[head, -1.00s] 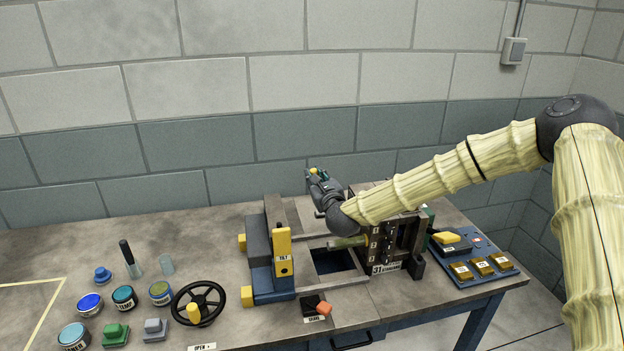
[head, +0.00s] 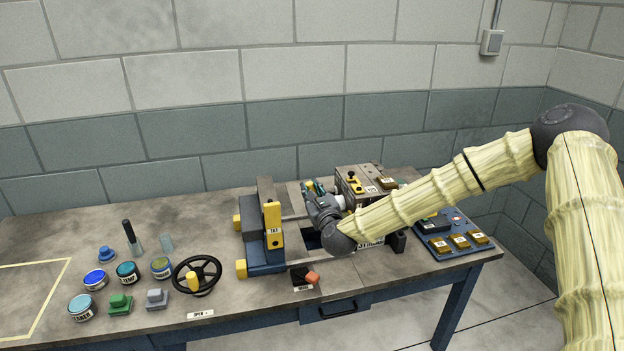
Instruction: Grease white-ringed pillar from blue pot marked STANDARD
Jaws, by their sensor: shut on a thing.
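My gripper (head: 318,196) is at the mould press, over the gap between its left part (head: 262,240) and right block (head: 366,184). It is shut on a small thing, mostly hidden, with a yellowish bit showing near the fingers. The white-ringed pillar cannot be made out clearly; a pale piece (head: 342,202) shows beside the gripper, partly behind my wrist. An open blue pot (head: 95,279) stands at the left of the bench, its label unreadable. A blue knobbed lid (head: 106,254) lies behind it.
A teal pot (head: 127,272), an olive-banded pot (head: 161,267) and a large light-blue pot (head: 81,308) stand nearby. A handwheel (head: 197,274) and yellow TILT lever (head: 272,222) front the press.

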